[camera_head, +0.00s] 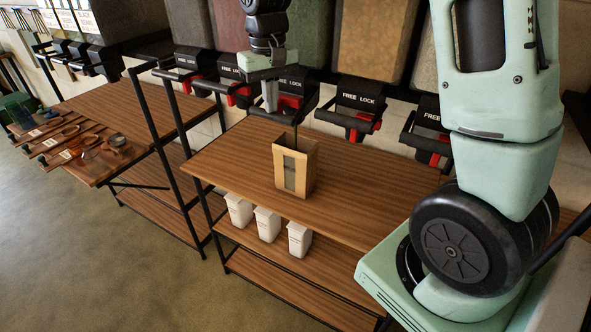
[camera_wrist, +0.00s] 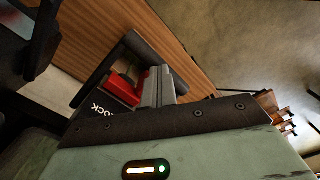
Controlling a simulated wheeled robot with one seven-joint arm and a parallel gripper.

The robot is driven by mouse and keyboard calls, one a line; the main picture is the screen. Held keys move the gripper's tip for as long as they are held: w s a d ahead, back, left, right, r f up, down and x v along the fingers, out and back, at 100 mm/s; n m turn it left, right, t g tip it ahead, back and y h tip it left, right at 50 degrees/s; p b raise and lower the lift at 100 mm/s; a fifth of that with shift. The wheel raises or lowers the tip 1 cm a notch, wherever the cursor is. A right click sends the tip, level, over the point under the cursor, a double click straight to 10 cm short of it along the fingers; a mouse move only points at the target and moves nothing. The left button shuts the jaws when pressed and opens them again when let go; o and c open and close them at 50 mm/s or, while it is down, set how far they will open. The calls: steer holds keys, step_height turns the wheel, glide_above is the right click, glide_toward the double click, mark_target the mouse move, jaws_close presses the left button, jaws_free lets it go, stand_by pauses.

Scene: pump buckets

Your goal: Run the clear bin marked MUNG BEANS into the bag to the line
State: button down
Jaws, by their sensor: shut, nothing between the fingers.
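A brown paper bag (camera_head: 307,166) with a clear front window stands upright and open on the wooden table. It is under a black FREE LOCK dispenser (camera_head: 310,96) below a clear bin of green contents (camera_head: 304,30). A thin dark line, looking like a falling stream, runs from the dispenser into the bag's mouth. The window looks grey-green; I cannot make out the line or fill level. My gripper (camera_head: 270,97) is shut and empty, fingers pointing down beside the red lever (camera_head: 290,103). The wrist view shows the fingertips (camera_wrist: 158,84) close against the red lever (camera_wrist: 122,90). No MUNG BEANS label is readable.
Similar dispensers with red levers (camera_head: 362,124) line up on both sides. Small white bags (camera_head: 267,224) stand on the lower shelf. Scoops and trays (camera_head: 85,145) lie on the left table. The tabletop around the bag is clear.

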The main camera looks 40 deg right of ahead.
stand_by(0.5)
steer(key=r+p, duration=0.5)
steer(key=r, duration=0.1)
steer(key=shift+s+a+r+p, duration=0.1)
steer(key=shift+a+r+p, duration=0.1)
steer(key=shift+r+p, duration=0.15)
step_height(320, 180, up, 5)
steer(key=p, duration=0.4)
